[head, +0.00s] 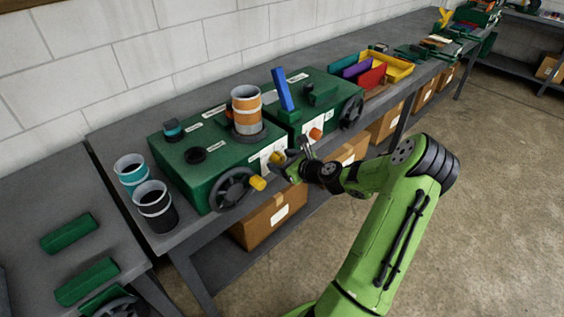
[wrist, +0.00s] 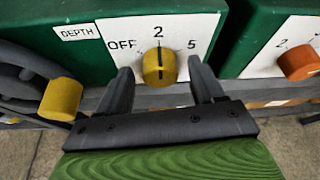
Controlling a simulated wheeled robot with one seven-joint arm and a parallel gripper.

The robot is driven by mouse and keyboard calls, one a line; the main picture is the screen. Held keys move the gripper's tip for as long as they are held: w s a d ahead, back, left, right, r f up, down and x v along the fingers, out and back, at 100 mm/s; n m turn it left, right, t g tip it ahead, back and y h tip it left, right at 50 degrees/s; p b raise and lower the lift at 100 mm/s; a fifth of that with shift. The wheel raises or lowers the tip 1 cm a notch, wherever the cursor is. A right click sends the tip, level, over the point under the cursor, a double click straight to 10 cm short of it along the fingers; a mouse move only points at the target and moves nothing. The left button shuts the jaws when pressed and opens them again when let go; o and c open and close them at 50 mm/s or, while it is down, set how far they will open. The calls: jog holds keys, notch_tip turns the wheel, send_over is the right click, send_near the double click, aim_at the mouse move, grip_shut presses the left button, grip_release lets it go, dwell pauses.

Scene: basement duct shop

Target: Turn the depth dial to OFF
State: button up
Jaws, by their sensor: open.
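The depth dial is a yellow knob (wrist: 159,67) on a white plate (wrist: 190,28) marked OFF, 2 and 5, with a DEPTH label (wrist: 80,33) to its left. Its dark line points up at 2. It also shows in the head view as a small yellow knob (head: 277,157) on the front of the green machine (head: 207,165). My gripper (wrist: 157,75) is open, with one finger on each side of the knob. Gaps show between the fingers and the knob; I cannot tell whether the fingertips reach the plate.
A yellow crank handle (wrist: 62,98) on a dark handwheel (head: 233,188) juts out left of my gripper. An orange dial (wrist: 299,62) is on the neighbouring machine to the right. Cups (head: 153,203) stand on the bench's left end; cardboard boxes (head: 270,218) sit below.

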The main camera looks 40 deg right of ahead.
jog(key=shift+w+f, duration=0.1)
jog(key=shift+w, duration=0.15)
jog(key=shift+c, duration=0.4)
jog(key=c, duration=1)
